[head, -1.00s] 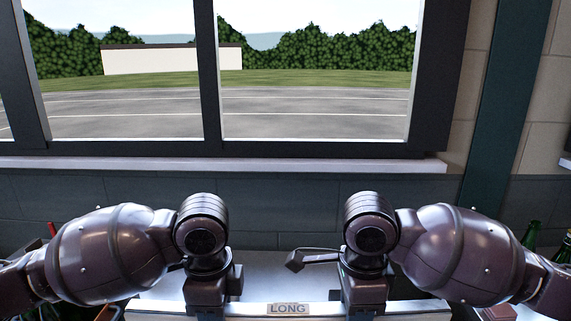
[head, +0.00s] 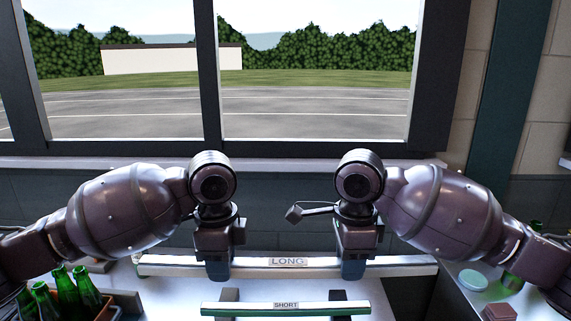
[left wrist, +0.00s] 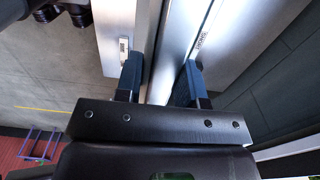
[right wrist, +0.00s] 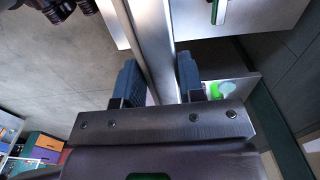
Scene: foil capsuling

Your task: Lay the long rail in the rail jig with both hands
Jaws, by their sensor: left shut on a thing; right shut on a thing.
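The long rail (head: 286,262), pale with a LONG label, lies level across the middle of the head view. My left gripper (head: 217,274) is shut on its left part and my right gripper (head: 354,272) on its right part. In the left wrist view the rail (left wrist: 160,45) runs between the fingers (left wrist: 160,85); in the right wrist view it (right wrist: 152,35) also passes between the fingers (right wrist: 158,85). A shorter green-edged rail labelled SHORT (head: 285,307) lies nearer, over two dark blocks (head: 229,294). I cannot tell whether these blocks belong to the rail jig, or whether the long rail touches anything below.
Green bottles (head: 68,290) stand in a crate at the left. At the right are a pale round lid (head: 472,280), a reddish block (head: 500,312) and more green bottles (head: 533,232). A window sill (head: 120,162) and wall are behind.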

